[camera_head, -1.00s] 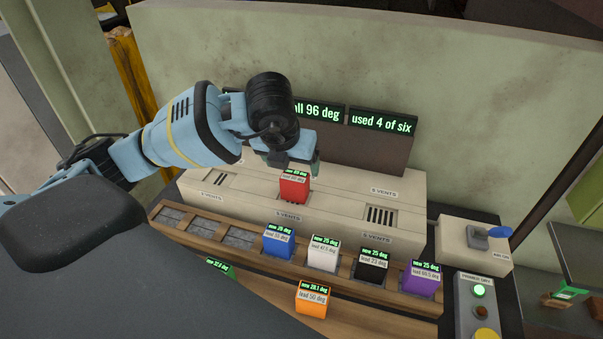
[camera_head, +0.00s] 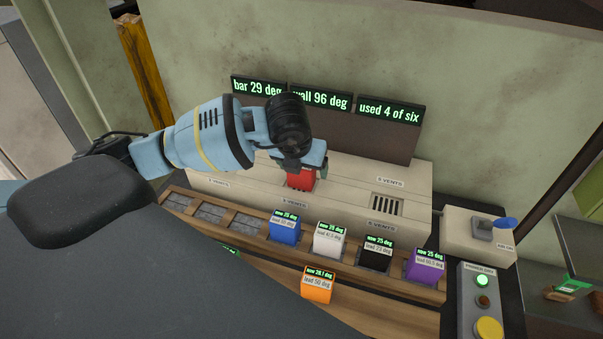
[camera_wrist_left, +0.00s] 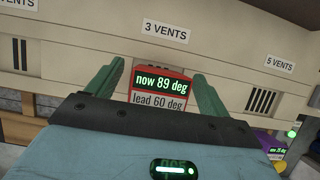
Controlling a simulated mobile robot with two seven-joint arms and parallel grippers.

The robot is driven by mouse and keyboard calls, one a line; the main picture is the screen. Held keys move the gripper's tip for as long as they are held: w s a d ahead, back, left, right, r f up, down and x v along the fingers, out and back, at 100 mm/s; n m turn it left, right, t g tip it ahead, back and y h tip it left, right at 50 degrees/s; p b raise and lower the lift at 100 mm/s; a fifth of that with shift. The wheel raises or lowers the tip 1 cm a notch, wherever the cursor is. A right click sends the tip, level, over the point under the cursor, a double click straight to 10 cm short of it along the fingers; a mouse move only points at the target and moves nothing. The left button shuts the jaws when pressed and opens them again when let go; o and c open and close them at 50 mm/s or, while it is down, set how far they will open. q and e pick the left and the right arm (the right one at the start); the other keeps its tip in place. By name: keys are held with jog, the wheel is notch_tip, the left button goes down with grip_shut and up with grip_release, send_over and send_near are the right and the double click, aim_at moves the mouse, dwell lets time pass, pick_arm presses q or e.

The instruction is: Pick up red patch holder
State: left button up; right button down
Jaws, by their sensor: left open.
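The red patch holder (camera_head: 301,180) stands in a slot in the middle of the cream vent box, partly hidden under my left gripper in the head view. In the left wrist view the red patch holder (camera_wrist_left: 159,88) shows a display reading "now 89 deg" and a label "lead 60 deg". My left gripper (camera_head: 304,172) is over it. In the left wrist view the two green fingers of my left gripper (camera_wrist_left: 160,75) are apart, one on each side of the holder, with a visible gap at the sides. My right gripper is not in view.
The cream vent box (camera_head: 345,200) has a free grille (camera_head: 387,204) to the right. Blue (camera_head: 285,227), white (camera_head: 328,240), black (camera_head: 376,254) and purple (camera_head: 424,265) holders stand in the wooden rack in front. An orange holder (camera_head: 317,285) stands nearer. A lever box (camera_head: 465,232) is at right.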

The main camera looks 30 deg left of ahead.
pick_arm(q)
jog(key=shift+f, duration=0.25)
jog(key=shift+w, duration=0.1)
jog(key=c, duration=1.3)
jog(key=shift+r, duration=0.1)
